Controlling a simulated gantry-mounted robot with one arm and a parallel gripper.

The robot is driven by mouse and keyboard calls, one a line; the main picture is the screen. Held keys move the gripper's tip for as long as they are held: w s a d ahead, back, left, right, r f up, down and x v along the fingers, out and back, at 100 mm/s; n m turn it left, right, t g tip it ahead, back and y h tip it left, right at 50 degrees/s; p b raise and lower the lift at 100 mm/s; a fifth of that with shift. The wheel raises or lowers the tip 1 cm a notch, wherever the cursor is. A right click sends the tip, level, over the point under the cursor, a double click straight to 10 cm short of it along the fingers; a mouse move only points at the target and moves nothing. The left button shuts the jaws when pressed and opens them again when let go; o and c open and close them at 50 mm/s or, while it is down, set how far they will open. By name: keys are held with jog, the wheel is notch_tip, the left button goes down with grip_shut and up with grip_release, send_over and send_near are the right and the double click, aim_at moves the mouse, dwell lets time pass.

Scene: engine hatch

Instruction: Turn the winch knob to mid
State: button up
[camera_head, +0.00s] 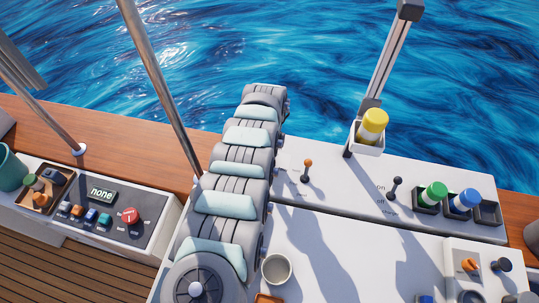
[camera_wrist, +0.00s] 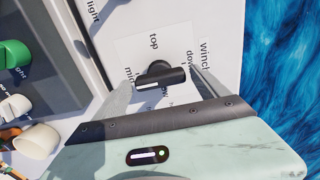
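In the wrist view, the winch knob (camera_wrist: 160,75) is a black knob with a bar-shaped grip and a white line on its left part. It sits on a white label plate (camera_wrist: 135,50) marked "top", "mid" and "down", with "winch" at the right. The bar lies roughly sideways, its white-lined end on the side of the "mid" label. My gripper (camera_wrist: 163,80) is open, one finger on each side of the knob. I cannot tell whether either finger touches it. In the head view, my arm hides the knob and the gripper.
In the head view, a white panel carries an orange-tipped lever (camera_head: 307,170), a black lever (camera_head: 394,188), a yellow-capped item (camera_head: 372,126), and green (camera_head: 432,194) and blue (camera_head: 465,200) capped items. A grey cup (camera_head: 277,269) stands beside my arm. A control box (camera_head: 104,214) reads "none". Water lies beyond.

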jog(key=shift+o, duration=0.5)
notch_tip(320, 180, up, 11)
dwell(0.7)
